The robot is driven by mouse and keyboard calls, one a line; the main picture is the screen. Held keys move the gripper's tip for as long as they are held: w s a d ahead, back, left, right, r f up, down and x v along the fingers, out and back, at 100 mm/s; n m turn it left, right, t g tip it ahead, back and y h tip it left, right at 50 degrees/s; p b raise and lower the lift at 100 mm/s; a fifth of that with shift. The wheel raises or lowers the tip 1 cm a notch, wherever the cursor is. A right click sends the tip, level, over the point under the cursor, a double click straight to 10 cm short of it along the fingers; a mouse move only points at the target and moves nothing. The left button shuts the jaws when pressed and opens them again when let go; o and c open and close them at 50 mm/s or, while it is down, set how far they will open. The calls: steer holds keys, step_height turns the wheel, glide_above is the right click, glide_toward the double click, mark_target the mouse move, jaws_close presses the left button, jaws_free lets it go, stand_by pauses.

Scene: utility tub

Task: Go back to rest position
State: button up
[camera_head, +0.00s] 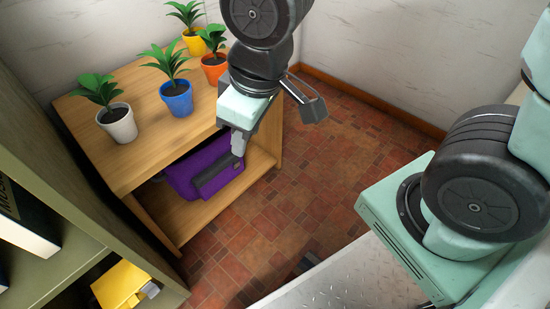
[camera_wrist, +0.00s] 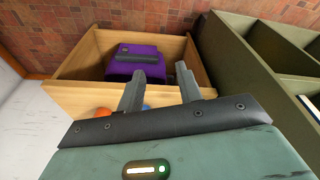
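My gripper (camera_head: 238,148) is beside the front edge of the wooden unit's top in the head view, above the floor side of the open shelf. In the wrist view its two fingers (camera_wrist: 160,72) stand apart with nothing between them. A purple tub (camera_head: 197,163) with a dark grey handle sits inside the low wooden unit (camera_head: 137,163), under its top. The purple tub (camera_wrist: 135,65) also shows in the wrist view beyond the fingertips, apart from them. Part of the tub is hidden by the unit's top.
Potted plants stand on the unit: white (camera_head: 117,123), blue (camera_head: 177,104), orange (camera_head: 213,68) and yellow (camera_head: 193,42) pots. A green shelf (camera_head: 75,262) at left holds a yellow object (camera_head: 118,286) and a book (camera_head: 25,225).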

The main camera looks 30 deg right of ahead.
steer(key=s+g, duration=0.2)
steer(key=s, duration=0.6)
steer(key=shift+d+r+h, duration=0.25)
steer(key=shift+r+h, duration=0.1)
steer(key=shift+h, duration=0.05)
steer(key=shift+s, duration=0.1)
step_height(320, 180, up, 43)
steer(key=p, duration=4.2)
steer(key=shift+f+p, duration=0.15)
steer(key=shift+p, duration=0.2)
